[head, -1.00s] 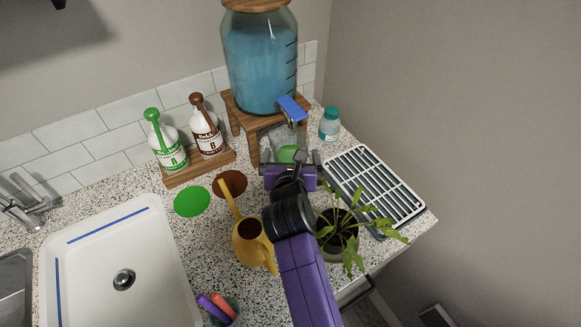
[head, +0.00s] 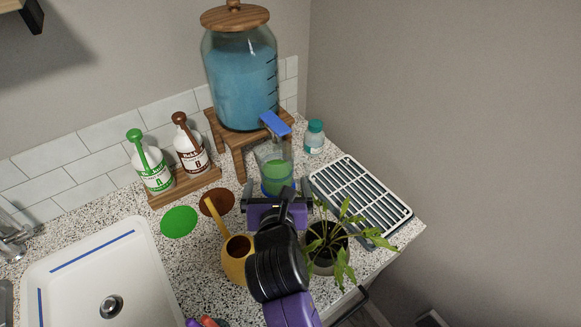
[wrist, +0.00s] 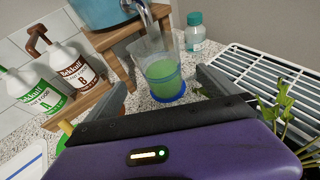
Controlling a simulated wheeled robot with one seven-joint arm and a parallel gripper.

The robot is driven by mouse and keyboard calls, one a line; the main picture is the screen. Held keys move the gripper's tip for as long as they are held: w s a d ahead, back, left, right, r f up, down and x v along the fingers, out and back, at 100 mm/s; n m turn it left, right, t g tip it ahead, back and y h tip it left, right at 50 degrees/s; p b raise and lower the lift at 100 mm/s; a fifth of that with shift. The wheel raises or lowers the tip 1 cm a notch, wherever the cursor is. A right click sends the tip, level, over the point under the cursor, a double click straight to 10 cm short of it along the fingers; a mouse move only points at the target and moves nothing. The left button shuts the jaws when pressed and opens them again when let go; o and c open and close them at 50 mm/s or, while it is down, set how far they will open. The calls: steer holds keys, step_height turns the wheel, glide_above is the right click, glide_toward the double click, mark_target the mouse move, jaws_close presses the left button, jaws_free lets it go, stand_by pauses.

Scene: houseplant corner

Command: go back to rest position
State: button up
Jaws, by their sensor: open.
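My gripper (head: 278,189) is open and empty, low over the counter. Its two fingers also show in the wrist view (wrist: 160,92), spread apart. A clear measuring cup with green liquid (head: 275,172) stands on a blue round base under the blue tap (head: 275,124) of the big dispenser, just beyond my fingers and apart from them. The cup also shows in the wrist view (wrist: 162,76), upright. The dispenser jar (head: 240,80) holds blue liquid on a wooden stand (head: 236,140).
A yellow watering can (head: 236,258) and a potted plant (head: 326,250) stand close on either side of my arm. A slatted rack (head: 362,199) is at right. Bottles A (head: 153,170) and B (head: 191,150) stand on a wooden tray (head: 185,188). A white sink basin (head: 85,275) is at left.

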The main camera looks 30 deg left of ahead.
step_height(320, 180, up, 6)
steer(key=s+m+t+y, duration=0.1)
steer(key=m+y, duration=0.2)
steer(key=m, duration=0.6)
steer(key=s+d+f+m+t+h, duration=0.1)
steer(key=s+d+m+t+h, duration=0.1)
steer(key=s+d+m, duration=0.65)
steer(key=s+d+f+m+t+h, duration=0.1)
steer(key=s+d+m+t+h, duration=0.15)
steer(key=d+m, duration=1.15)
steer(key=s+d+f+m+t+h, duration=0.15)
steer(key=s+d+m, duration=0.55)
steer(key=d, duration=0.7)
steer(key=s+d+f+m+g+h, duration=0.1)
steer(key=s+d+m+g+h, duration=0.2)
steer(key=s+d, duration=0.7)
steer(key=shift+s+f+m+h+b, duration=0.35)
steer(key=shift+s+m+h, duration=0.5)
steer(key=shift+s, duration=0.35)
